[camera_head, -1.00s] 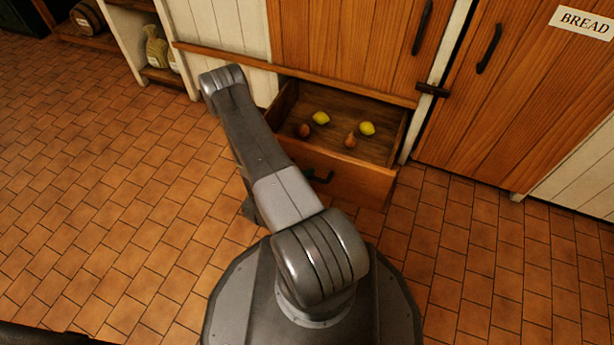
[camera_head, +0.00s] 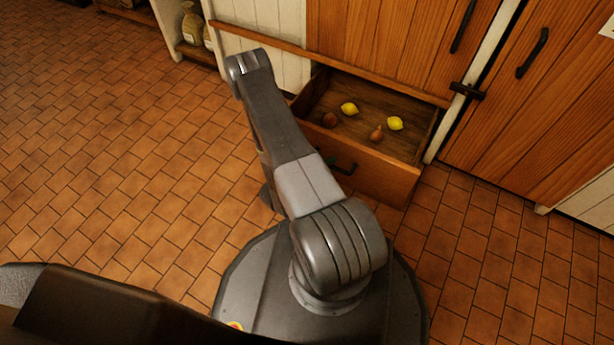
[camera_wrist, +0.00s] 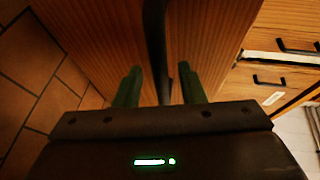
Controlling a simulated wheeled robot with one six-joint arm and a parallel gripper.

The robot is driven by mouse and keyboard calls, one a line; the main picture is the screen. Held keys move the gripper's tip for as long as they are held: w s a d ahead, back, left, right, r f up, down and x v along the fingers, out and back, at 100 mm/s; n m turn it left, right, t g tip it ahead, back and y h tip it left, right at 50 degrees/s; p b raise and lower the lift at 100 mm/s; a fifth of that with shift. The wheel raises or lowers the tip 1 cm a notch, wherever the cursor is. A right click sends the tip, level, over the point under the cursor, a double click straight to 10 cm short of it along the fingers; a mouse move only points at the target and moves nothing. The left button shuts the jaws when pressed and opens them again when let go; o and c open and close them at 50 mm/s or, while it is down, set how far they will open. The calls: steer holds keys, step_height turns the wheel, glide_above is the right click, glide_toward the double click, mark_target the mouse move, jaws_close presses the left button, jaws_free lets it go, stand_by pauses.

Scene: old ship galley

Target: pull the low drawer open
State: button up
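The low drawer (camera_head: 372,170) stands pulled out from the wooden cupboard, its inside showing. Its dark handle (camera_head: 343,166) is on the front, partly hidden behind my arm. Two yellow lemons (camera_head: 348,109) and two brownish fruits (camera_head: 376,134) lie inside. My gripper (camera_wrist: 160,88) shows in the wrist view with its two green fingers apart. A dark bar (camera_wrist: 155,35), which looks like a handle, runs between them against wooden boards. I see gaps between the bar and the fingers. In the head view my arm hides the gripper.
Tall wooden doors (camera_head: 540,110) with dark handles and a latch (camera_head: 467,91) stand right of and above the drawer. An open shelf with jars (camera_head: 193,27) is at the upper left. The tiled floor (camera_head: 110,150) at the left is clear.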

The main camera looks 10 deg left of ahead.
steer(key=p+v, duration=0.3)
steer(key=v, duration=0.9)
steer(key=shift+s+a, duration=0.2)
steer(key=shift+w+d, duration=0.1)
stand_by(0.4)
steer(key=b+x, duration=0.3)
steer(key=x, duration=0.9)
steer(key=shift+w, duration=0.15)
steer(key=shift+d, duration=0.1)
stand_by(0.4)
